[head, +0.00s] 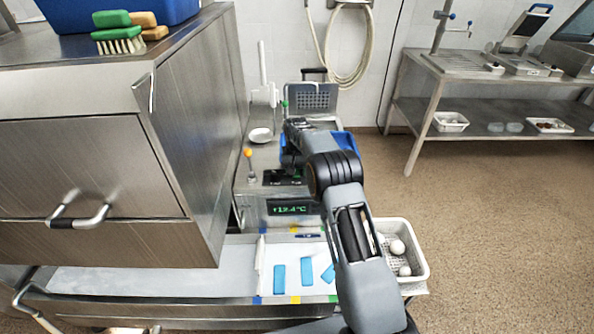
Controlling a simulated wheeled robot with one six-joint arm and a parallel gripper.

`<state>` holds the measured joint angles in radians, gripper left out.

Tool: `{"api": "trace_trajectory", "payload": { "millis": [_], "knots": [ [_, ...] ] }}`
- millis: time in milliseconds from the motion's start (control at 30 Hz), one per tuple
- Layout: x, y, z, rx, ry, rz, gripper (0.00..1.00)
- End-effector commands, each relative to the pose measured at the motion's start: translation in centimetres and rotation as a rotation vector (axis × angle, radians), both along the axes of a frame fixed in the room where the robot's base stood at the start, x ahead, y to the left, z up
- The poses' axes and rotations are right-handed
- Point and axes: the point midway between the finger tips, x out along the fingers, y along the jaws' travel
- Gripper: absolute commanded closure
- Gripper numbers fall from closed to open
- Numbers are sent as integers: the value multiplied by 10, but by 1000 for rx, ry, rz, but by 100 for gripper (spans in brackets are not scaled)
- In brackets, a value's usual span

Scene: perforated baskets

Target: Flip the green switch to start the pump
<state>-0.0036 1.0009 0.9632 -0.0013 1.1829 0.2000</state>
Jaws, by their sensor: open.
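A steel unit with a green-lit display (290,208) stands in the middle of the head view. On its top, near the front edge, is a small black panel (272,178). A lever with an orange knob (248,153) stands upright to the panel's left. A small green spot (285,103) shows further back, beside the perforated basket; I cannot tell whether it is a switch. No green switch can be made out clearly. My gripper (290,164) is dark, small and open, just above the back of the panel. My arm hides the unit's right part.
A large steel cabinet (190,120) closes off the left. A perforated basket (313,98) and a white dish (260,135) are behind. Blue blocks (307,271) lie in front. A white basket (417,278) with white balls is at right. Floor (480,210) is clear beyond.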

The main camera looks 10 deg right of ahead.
Motion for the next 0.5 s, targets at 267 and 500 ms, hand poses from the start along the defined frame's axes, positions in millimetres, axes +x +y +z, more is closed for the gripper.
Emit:
{"api": "trace_trajectory", "payload": {
  "millis": [267, 500],
  "knots": [
    [1, -1, -3, 1, 1, -1, 47],
    [1, -1, -3, 1, 1, -1, 63]
  ]
}}
